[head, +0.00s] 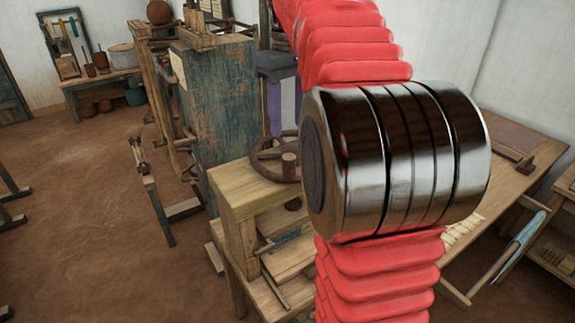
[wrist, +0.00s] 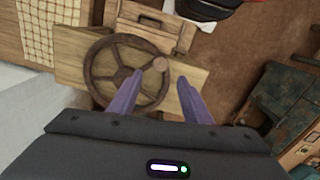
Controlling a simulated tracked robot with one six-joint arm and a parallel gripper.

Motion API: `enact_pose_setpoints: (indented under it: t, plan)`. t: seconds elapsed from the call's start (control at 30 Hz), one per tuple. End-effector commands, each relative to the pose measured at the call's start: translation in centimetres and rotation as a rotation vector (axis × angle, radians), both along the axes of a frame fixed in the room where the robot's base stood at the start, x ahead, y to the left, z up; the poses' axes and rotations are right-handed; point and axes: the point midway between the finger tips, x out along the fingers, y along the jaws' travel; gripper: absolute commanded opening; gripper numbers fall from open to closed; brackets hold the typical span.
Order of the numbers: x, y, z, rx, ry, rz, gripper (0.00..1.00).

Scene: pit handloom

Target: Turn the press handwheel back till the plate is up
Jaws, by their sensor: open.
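The press handwheel (head: 256,161) is a dark brown spoked wheel on top of the pale wooden press frame (head: 247,199) in the head view. Its upright crank knob (head: 290,166) stands at the near right of the rim. In the wrist view, the handwheel (wrist: 123,76) lies under my gripper (wrist: 158,78), with its knob (wrist: 161,64) at the rim's upper right. My gripper's two purple fingers are apart, one over the wheel and one just right of it. The knob shows between and slightly beyond the fingertips. I cannot tell the plate's height.
A tall green-brown wooden cabinet (head: 226,105) stands behind the press. A wooden table (head: 505,205) is at the right, close by my arm. Open brown floor (head: 90,220) lies at the left. A bench with pots (head: 122,56) stands at the back left.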

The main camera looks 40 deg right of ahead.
Motion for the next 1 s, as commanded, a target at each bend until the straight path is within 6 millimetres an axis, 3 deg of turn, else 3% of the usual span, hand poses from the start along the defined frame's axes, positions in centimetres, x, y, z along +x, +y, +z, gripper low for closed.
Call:
enact_pose_setpoints:
  t: [0.7, 1.0]
  plan:
    - [-0.1, 0.0, -10.2, 0.001, 0.002, -0.001, 0.45]
    - [-0.1, 0.0, -12.7, 0.000, 0.000, -0.001, 0.45]
